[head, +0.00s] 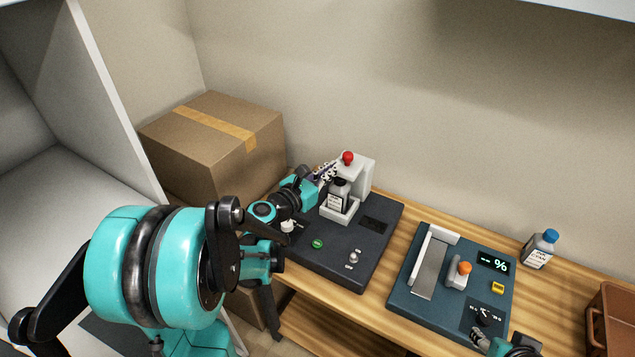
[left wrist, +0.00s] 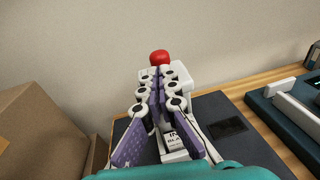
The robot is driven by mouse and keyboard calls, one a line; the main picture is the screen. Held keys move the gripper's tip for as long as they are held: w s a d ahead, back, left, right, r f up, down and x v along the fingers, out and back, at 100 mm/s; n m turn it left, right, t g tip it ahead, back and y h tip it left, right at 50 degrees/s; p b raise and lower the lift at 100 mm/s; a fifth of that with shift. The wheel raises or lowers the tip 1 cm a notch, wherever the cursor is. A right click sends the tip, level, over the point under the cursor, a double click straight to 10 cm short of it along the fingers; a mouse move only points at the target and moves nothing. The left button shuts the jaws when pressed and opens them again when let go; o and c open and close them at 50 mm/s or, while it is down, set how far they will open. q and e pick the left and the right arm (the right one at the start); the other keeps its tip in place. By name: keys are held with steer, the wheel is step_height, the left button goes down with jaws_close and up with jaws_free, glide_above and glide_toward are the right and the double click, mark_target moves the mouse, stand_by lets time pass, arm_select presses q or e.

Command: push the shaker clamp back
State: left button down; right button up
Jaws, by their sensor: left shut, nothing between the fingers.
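The shaker clamp is a pale grey upright (head: 359,175) with a red knob (head: 348,158) on top, on the dark shaker base (head: 345,262). A dark bottle with a white label (head: 336,199) stands in its holder below the knob. My left gripper (head: 331,169) is shut and empty, its fingertips close to the knob and the bottle's top. In the left wrist view the closed fingertips (left wrist: 160,73) line up just below the red knob (left wrist: 159,58); I cannot tell whether they touch.
A cardboard box (head: 216,137) stands left of the shaker, close to my left arm. A blue device (head: 412,299) with a percent display sits to the right. A blue-capped bottle (head: 540,250) and a brown bin (head: 612,322) stand farther right. A wall is behind the wooden table.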

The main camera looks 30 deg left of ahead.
mark_target(345, 159)
arm_select(q)
steer(key=x, duration=0.3)
steer(key=shift+w+b, duration=0.25)
steer(key=shift+b, duration=0.15)
steer(key=x, duration=0.6)
steer(key=shift+w+a+r, duration=0.1)
steer(key=shift+a+r, duration=0.15)
steer(key=shift+a, duration=0.15)
steer(key=shift+r, duration=0.1)
